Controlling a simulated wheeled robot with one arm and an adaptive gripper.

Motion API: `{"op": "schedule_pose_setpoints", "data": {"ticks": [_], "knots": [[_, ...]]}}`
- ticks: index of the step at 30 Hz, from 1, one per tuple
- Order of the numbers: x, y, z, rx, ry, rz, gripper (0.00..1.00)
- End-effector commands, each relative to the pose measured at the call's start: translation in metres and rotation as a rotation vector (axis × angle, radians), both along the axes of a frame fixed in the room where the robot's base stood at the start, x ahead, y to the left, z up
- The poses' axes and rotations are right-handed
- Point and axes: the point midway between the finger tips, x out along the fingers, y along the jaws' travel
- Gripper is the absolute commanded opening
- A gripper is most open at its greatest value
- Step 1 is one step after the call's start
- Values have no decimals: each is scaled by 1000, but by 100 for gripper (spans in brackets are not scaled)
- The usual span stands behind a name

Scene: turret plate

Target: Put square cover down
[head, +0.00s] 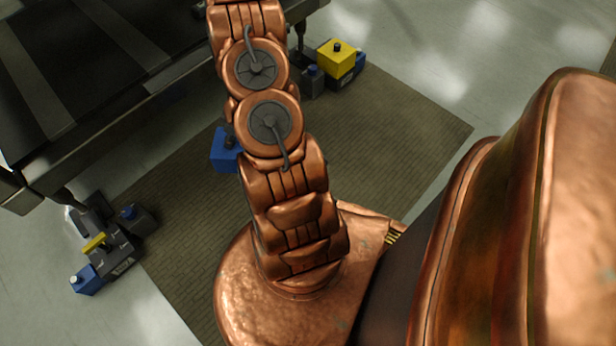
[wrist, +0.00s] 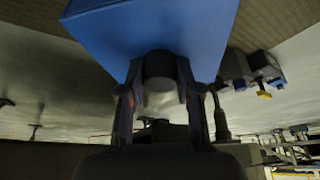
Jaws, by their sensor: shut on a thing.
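In the wrist view a blue square cover (wrist: 150,32) fills the upper middle. It has a dark round knob (wrist: 160,66) on the side facing me. My gripper (wrist: 160,88) has one finger on each side of the knob and is shut on it. In the head view the blue cover (head: 224,151) shows just left of my copper arm, above the brown mat. Part of it is hidden behind the arm, and the gripper is mostly hidden there too. I cannot tell how high above the floor the cover is.
A brown mat (head: 400,135) covers the floor. A dark table (head: 70,80) stands at upper left. A yellow block (head: 337,62) with a dark knob sits among dark and blue parts at the top. Dark parts with a yellow bar (head: 96,243) and a blue block (head: 86,280) lie at lower left.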

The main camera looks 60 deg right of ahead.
Motion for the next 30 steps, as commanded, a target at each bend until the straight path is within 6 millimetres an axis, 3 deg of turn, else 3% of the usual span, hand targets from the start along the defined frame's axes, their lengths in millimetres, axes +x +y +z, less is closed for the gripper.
{"op": "schedule_pose_setpoints", "data": {"ticks": [1, 9, 15, 22, 30], "knots": [[-5, 3, -14, 4, 0, -3, 0], [-37, 19, -67, 3, 5, 24, 0], [-55, 30, -95, -1, 0, 45, 0], [-60, 33, -101, -4, -2, 55, 0], [-48, 24, -102, 0, -5, 55, 0]]}}
